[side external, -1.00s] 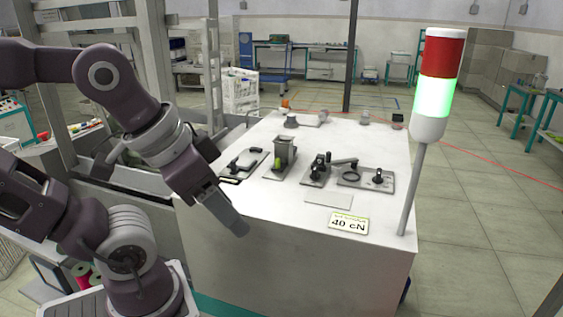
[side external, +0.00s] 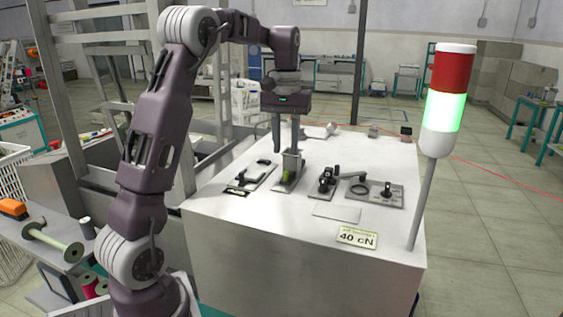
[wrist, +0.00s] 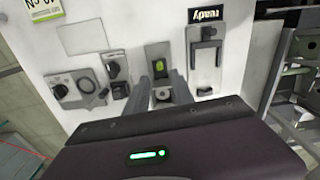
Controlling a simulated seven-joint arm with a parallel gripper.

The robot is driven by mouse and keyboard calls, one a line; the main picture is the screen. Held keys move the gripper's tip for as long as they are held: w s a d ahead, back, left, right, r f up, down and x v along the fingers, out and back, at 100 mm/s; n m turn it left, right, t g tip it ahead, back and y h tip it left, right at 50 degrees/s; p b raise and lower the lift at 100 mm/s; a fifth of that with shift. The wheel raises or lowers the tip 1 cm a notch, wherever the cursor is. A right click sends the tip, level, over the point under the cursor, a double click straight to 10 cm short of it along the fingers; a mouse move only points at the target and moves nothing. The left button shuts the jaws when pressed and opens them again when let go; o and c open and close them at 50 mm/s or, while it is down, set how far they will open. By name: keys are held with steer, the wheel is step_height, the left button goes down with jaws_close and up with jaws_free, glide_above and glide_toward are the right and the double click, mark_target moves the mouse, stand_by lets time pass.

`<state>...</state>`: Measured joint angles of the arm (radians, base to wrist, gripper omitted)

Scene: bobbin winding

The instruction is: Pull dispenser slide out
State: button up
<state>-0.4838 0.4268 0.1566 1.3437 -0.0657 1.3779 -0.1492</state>
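The dispenser (side external: 291,163) is a grey upright box on a narrow base plate, with a small yellow-green piece low on its front. In the wrist view the dispenser (wrist: 163,95) shows between the two fingers, and the yellow-green piece (wrist: 160,65) lies just beyond them. My gripper (side external: 286,150) points down over the dispenser, with its fingers apart. In the wrist view my gripper (wrist: 170,88) is open and holds nothing visible. I cannot tell whether a finger touches the dispenser. The slide itself is too small to make out clearly.
A plate with a dark handle (wrist: 206,50) and a "ready" label stands beside the dispenser. On the other side are a black-knobbed unit (side external: 326,182) and a plate with a ring and knob (side external: 385,193). A signal tower (side external: 443,110) shows green. The table's front is mostly clear.

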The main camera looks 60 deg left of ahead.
mark_target(286, 171)
steer(key=shift+d+f, duration=0.1)
steer(key=shift+f, duration=3.15)
jaws_close()
